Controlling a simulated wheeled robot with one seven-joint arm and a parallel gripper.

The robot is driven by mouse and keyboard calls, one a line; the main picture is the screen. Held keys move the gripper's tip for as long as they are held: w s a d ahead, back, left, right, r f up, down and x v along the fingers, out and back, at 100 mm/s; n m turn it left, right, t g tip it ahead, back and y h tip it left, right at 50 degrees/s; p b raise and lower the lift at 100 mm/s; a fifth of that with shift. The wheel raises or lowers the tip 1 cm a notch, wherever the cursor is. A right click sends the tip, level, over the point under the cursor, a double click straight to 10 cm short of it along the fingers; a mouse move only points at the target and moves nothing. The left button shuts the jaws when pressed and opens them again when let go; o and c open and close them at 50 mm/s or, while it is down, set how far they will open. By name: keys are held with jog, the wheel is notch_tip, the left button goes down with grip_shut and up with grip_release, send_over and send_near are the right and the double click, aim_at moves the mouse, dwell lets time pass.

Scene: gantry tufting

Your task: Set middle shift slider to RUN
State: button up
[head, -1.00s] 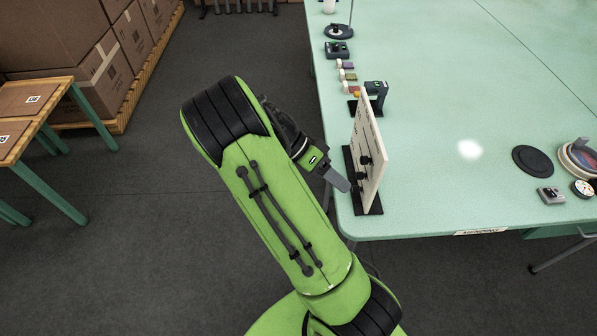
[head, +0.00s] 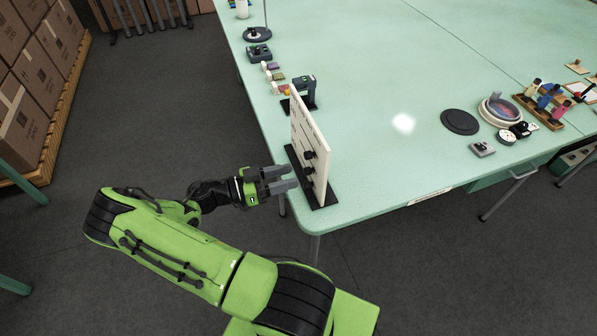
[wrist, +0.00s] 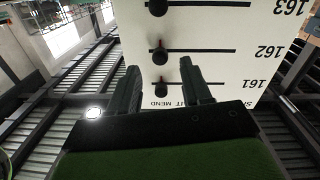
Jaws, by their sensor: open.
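A white upright slider board (head: 301,125) stands on a black foot at the table's left edge. It also shows upside down in the wrist view (wrist: 215,20). Its slots are marked 161, 162 and 163, each with a dark knob towards the picture's left end. The middle slider's knob (wrist: 160,55), at 162, shows a red mark. The 161 knob (wrist: 161,88) appears between my finger outlines. My gripper (head: 288,178), also in the wrist view (wrist: 160,66), is open and empty before the board's lower part. Contact cannot be told. No RUN label is readable.
The green table (head: 370,80) has much clear surface right of the board. Small devices and a dark stand (head: 302,92) line its left edge behind the board. A black disc (head: 460,121) and a round tray (head: 500,110) lie at right. Boxes (head: 22,125) stand far left.

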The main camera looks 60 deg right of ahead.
aim_at(309, 171)
jog(key=x, duration=0.4)
jog(key=shift+s+d, duration=0.1)
grip_shut()
